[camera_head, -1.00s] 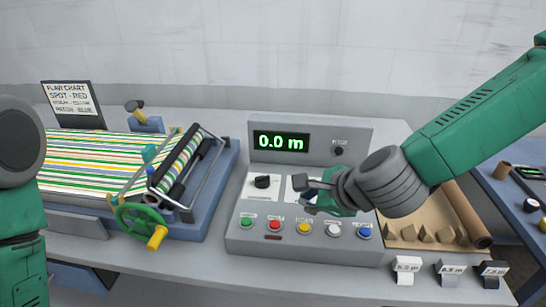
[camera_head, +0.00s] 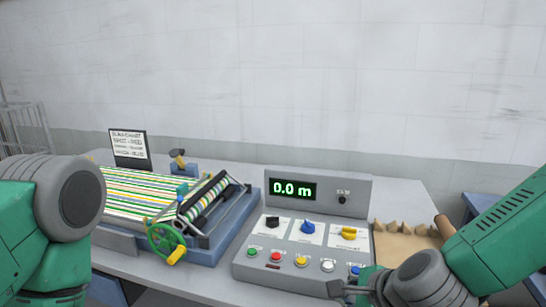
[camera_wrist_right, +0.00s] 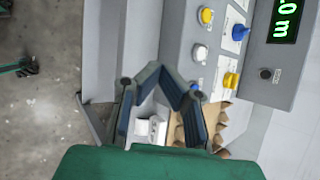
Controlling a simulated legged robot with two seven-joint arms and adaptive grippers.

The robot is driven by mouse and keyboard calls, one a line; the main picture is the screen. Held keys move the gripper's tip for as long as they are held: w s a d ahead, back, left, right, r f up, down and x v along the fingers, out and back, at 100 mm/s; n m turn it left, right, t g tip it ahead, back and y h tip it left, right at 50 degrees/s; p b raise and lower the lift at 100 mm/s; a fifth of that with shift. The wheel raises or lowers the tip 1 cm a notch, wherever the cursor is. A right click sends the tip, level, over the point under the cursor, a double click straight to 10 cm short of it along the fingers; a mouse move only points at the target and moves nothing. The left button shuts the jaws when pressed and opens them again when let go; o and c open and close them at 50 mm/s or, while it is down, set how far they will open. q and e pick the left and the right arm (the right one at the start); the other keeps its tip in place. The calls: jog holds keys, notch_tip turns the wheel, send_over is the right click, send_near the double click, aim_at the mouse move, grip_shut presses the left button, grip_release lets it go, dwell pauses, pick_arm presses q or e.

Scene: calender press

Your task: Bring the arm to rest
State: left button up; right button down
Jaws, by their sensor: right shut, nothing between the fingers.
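My right gripper (camera_head: 345,289) is low in the head view, in front of the near right corner of the grey control console (camera_head: 290,258). In the right wrist view its fingers (camera_wrist_right: 168,82) are shut with nothing held, over the table's front edge beside the console. My right arm comes in from the right edge. Part of my left arm shows at the left edge of the head view, and its gripper is out of the picture.
The console has a 0.0 m display (camera_head: 292,189), knobs and coloured buttons. Left stands a roller press with a green handwheel (camera_head: 166,240) and striped sheet (camera_head: 140,193). A cardboard tray (camera_head: 405,245) lies right. A white block (camera_wrist_right: 150,130) is near my fingers.

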jog(key=s+d+f+n+g+h+b, duration=0.1)
jog(key=s+d+f+n, duration=0.2)
jog(key=f, duration=0.4)
jog(key=s+d+f+n+g+b, duration=0.1)
jog(key=s+f+n+g+b, duration=0.1)
jog(key=s+f+n, duration=0.4)
jog(key=s+d+f+n+g+h+b, duration=0.1)
jog(key=s+d+f, duration=0.2)
jog(key=f, duration=0.5)
pick_arm(q)
notch_tip(320, 180, down, 9)
jog(key=a+b, duration=0.1)
jog(key=b, duration=0.3)
jog(key=shift+w, duration=0.25)
pick_arm(e)
jog(key=s+d+f+n+g+h, duration=0.1)
jog(key=s+d+f+n, duration=0.2)
jog(key=s+f+n, duration=0.2)
jog(key=s+d+f+n+g+h, duration=0.1)
jog(key=s+d+f+n+g, duration=0.1)
jog(key=s+f+n, duration=0.3)
jog(key=s+d+n, duration=0.1)
jog(key=s, duration=0.3)
jog(key=shift+f, duration=0.15)
pick_arm(q)
jog(key=shift+r, duration=0.1)
pick_arm(e)
jog(key=shift+d, duration=0.2)
